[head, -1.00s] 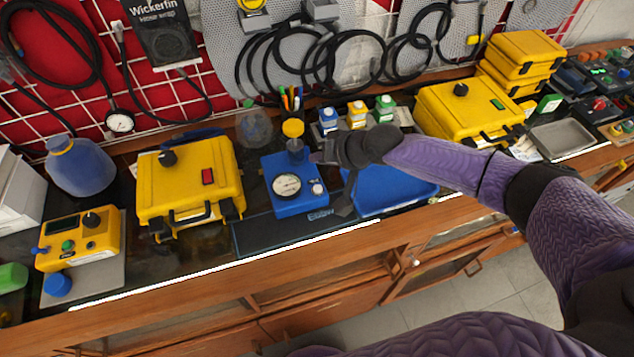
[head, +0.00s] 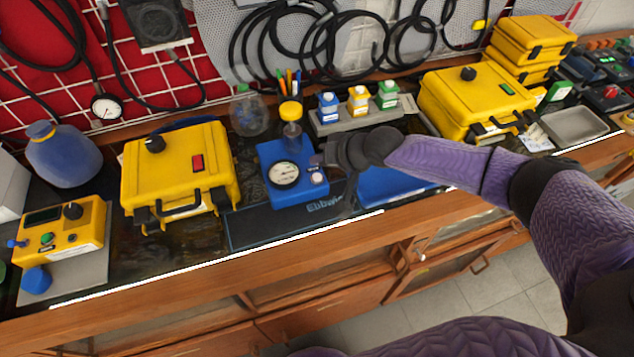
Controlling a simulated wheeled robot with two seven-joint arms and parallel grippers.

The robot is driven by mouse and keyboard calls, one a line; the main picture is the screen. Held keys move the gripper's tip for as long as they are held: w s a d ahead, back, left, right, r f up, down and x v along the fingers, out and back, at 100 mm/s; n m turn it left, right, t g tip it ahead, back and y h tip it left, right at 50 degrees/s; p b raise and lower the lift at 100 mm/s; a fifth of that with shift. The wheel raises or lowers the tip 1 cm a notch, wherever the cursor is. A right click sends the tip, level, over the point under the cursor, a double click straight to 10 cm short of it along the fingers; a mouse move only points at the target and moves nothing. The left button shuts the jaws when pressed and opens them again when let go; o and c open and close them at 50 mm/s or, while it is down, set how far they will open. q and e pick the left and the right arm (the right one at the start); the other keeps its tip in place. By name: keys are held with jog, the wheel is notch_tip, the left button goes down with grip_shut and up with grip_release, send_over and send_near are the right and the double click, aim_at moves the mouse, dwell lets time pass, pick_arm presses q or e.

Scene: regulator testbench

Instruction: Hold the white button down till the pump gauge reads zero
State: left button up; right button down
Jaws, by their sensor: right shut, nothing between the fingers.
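The blue pump box (head: 297,193) stands on the bench in the middle. A round white-faced gauge (head: 284,174) is on its top; the needle is too small to read. The pale white button (head: 317,177) is to the right of the gauge and shows clear. A clear jar with a yellow cap (head: 290,112) stands at the box's back. My right gripper (head: 318,160) is shut and empty, its tips just behind the button in the picture. I cannot tell its height above the box, but the button does not look covered. My left gripper is not in view.
A blue tray (head: 390,187) lies right of the pump, partly behind my right arm. A rack of small bottles (head: 370,117) stands behind. Yellow cases (head: 178,178) flank the pump at left and right (head: 475,95). A dark mat (head: 255,232) lies in front.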

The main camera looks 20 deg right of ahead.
aim_at(317, 177)
notch_tip(317, 177, down, 3)
jog(key=shift+r+b, duration=0.15)
jog(key=shift+b, duration=0.55)
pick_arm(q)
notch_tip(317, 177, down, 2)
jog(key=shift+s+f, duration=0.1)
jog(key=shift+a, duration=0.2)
pick_arm(e)
jog(key=shift+r, duration=0.1)
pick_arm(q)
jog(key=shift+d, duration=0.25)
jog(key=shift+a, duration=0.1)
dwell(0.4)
pick_arm(e)
jog(key=shift+f, duration=0.5)
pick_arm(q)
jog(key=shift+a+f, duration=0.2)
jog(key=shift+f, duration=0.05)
